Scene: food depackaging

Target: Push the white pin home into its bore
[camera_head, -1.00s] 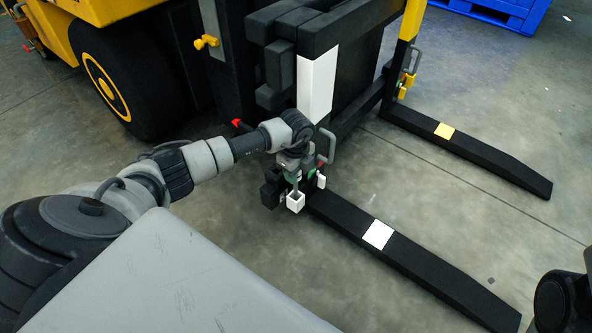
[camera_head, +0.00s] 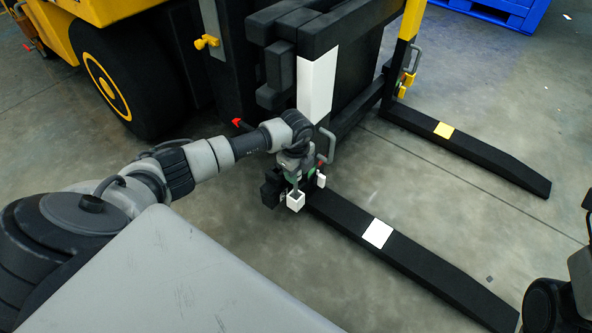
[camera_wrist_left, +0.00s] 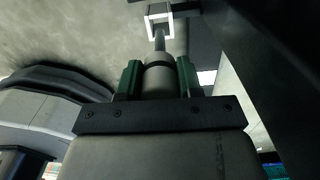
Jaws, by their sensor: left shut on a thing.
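My left gripper (camera_head: 295,176) is low beside the inner end of the nearer fork, pointing down. In the left wrist view its two green-padded fingers (camera_wrist_left: 159,80) are closed on a grey cylinder (camera_wrist_left: 160,70), from which a thin grey rod runs away. I take this to be the pin; its held part looks grey, not white. The rod's far end meets a square white-rimmed socket (camera_wrist_left: 160,24), also seen in the head view as a small white box (camera_head: 295,201). The rod lines up with the opening; how deep it sits I cannot tell.
The nearer black fork (camera_head: 425,260) has a white patch, the farther fork (camera_head: 490,162) a yellow one. A grey handle (camera_head: 329,146) stands close right of my gripper. A white-faced upright (camera_head: 317,84) rises behind. Grey floor lies open between the forks.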

